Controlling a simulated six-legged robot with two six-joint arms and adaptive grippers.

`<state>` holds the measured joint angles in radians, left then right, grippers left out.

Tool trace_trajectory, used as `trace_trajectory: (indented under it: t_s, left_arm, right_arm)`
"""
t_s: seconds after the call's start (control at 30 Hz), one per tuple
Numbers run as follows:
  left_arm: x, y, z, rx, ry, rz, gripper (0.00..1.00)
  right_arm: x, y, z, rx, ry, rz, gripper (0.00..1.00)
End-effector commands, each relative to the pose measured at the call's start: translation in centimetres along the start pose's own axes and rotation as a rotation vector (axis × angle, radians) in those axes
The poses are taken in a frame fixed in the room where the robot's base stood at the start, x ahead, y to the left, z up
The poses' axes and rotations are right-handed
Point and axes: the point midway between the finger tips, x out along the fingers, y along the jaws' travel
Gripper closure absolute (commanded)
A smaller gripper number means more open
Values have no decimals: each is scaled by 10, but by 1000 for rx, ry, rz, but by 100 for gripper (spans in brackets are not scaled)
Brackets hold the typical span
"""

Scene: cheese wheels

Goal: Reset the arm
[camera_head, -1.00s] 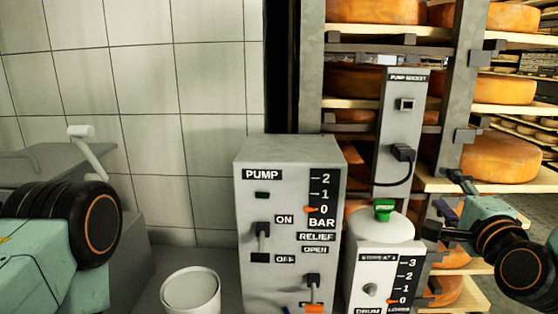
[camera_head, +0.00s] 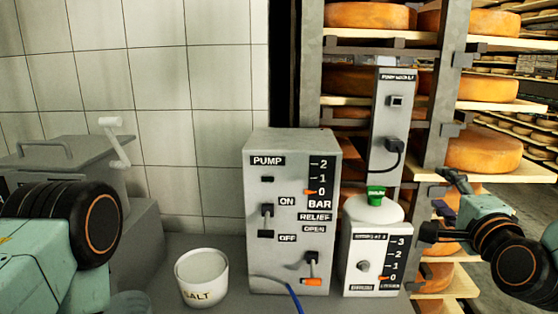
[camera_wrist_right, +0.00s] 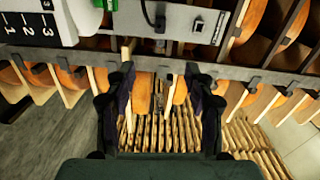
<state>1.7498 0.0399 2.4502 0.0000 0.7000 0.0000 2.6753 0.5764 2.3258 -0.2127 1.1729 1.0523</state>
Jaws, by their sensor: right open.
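My right gripper (camera_head: 441,208) is open and empty at the right of the head view, beside the white drum unit and in front of the cheese shelves. In the right wrist view its two dark fingers (camera_wrist_right: 160,78) stand apart with nothing between them; shelves show beyond. My left arm comes in at the left edge of the head view, but its gripper is out of frame.
The grey pump box (camera_head: 290,215) stands centre, with a white salt tub (camera_head: 202,278) to its left. The drum unit (camera_head: 374,265) and the pump socket post (camera_head: 391,130) are near my right gripper. Cheese wheels (camera_head: 484,150) fill the shelves.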

Motion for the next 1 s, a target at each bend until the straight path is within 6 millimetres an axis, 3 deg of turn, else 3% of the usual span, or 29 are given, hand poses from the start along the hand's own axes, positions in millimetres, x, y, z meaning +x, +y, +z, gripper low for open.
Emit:
trace_trajectory:
  t_s: [0.33, 0.47, 0.57, 0.77, 1.0]
  left_arm:
    - [0, 0, 0, 0, 1, 0, 42]
    - [0, 0, 0, 0, 1, 0, 42]
    - [0, 0, 0, 0, 0, 0, 42]
    - [0, 0, 0, 0, 0, 0, 42]
    - [0, 0, 0, 0, 0, 0, 42]
  right_arm:
    - [-5, 39, 16, -345, -76, 150, 46]
    - [-20, 88, 33, -544, -173, 282, 46]
    - [-40, 138, 47, -704, -279, 401, 46]
    - [-109, 244, 71, -975, -559, 643, 46]
    - [-227, 348, 88, -1155, -930, 901, 46]
